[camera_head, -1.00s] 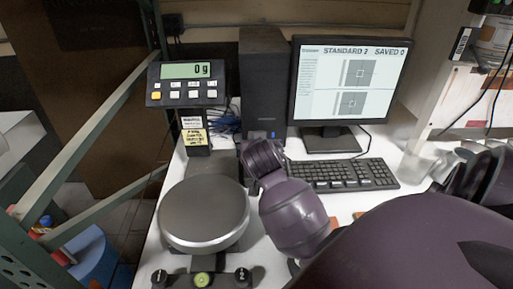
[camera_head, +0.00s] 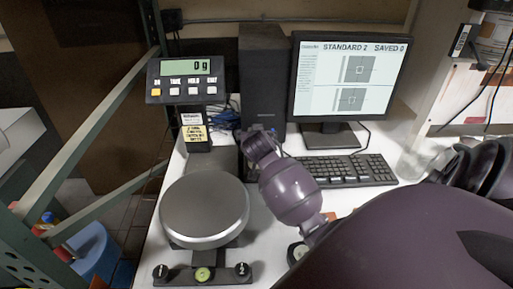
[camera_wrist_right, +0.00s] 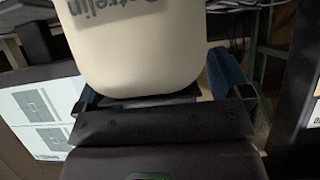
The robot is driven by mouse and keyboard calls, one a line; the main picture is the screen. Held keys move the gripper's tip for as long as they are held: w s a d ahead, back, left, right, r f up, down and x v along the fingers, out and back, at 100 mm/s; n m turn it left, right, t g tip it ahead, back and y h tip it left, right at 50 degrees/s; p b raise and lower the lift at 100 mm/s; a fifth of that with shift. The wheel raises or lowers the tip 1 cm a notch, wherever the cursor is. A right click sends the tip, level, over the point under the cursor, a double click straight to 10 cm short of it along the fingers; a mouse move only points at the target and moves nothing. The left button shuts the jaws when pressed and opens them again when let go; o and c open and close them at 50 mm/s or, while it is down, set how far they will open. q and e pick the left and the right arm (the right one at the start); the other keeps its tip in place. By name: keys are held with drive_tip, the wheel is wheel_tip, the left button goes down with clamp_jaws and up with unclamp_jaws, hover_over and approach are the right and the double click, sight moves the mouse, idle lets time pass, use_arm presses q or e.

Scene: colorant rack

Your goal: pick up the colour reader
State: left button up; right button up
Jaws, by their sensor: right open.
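In the right wrist view, a cream, rounded device (camera_wrist_right: 135,45) with grey lettering, seen upside down, fills the upper middle; it looks like the colour reader. My right gripper (camera_wrist_right: 152,88) is open, with a blue-padded finger on each side of the device. I cannot tell whether the pads touch it. In the head view, my purple right arm covers the lower right. There, neither the right gripper's fingers nor the cream device can be made out. My left gripper is in no view.
A round scale pan (camera_head: 204,210) stands left of my arm, with its display (camera_head: 187,80) reading 0 g behind. A keyboard (camera_head: 345,170), monitor (camera_head: 348,80) and black computer tower (camera_head: 262,78) stand behind my arm. A green metal frame (camera_head: 90,135) edges the left.

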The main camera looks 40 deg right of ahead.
drive_tip(key=shift+w+d+f, duration=0.1)
drive_tip(key=c, duration=1.4)
